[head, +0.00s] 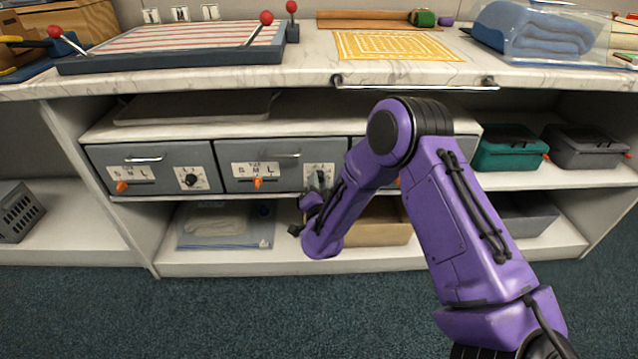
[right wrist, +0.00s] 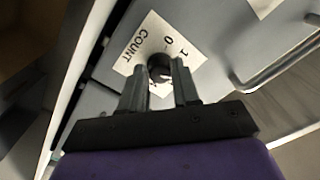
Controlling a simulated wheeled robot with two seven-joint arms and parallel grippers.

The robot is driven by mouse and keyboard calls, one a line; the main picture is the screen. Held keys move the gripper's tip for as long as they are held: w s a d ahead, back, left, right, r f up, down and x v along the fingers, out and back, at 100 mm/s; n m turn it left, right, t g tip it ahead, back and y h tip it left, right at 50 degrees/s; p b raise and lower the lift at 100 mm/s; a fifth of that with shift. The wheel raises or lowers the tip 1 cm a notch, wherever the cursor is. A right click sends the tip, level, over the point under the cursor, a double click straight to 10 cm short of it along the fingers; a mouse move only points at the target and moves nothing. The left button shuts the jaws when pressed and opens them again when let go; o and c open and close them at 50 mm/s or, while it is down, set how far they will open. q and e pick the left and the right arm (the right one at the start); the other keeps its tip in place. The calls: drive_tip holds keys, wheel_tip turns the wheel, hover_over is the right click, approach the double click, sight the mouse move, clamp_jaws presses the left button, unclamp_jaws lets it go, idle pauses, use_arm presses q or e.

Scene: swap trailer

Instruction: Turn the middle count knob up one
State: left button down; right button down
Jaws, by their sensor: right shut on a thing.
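The middle grey drawer (head: 265,186) carries an S M L slider plate and, at its right end, a white count plate with a dark count knob (head: 321,177). My right gripper (head: 309,203) reaches up to this knob from below in the head view. In the right wrist view the knob (right wrist: 159,66) sits between the two fingertips of the right gripper (right wrist: 160,78), which are shut on it. The plate reads COUNT, with 0 and 1 visible; other marks are hidden by the fingers and knob. The left gripper does not show.
A left drawer (head: 150,180) has its own slider and knob. My right arm hides most of the right drawer. A counter (head: 220,78) runs above, with a rail on its front edge. Below, a shelf holds a clear bag (head: 225,228) and a tan box (head: 375,232).

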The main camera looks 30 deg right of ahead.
drive_tip(key=shift+m, duration=0.5)
drive_tip(key=c, duration=0.8)
unclamp_jaws()
drive_tip(key=shift+a, duration=0.1)
drive_tip(key=p+v, duration=0.2)
drive_tip(key=v, duration=0.8)
drive_tip(key=shift+s, duration=0.25)
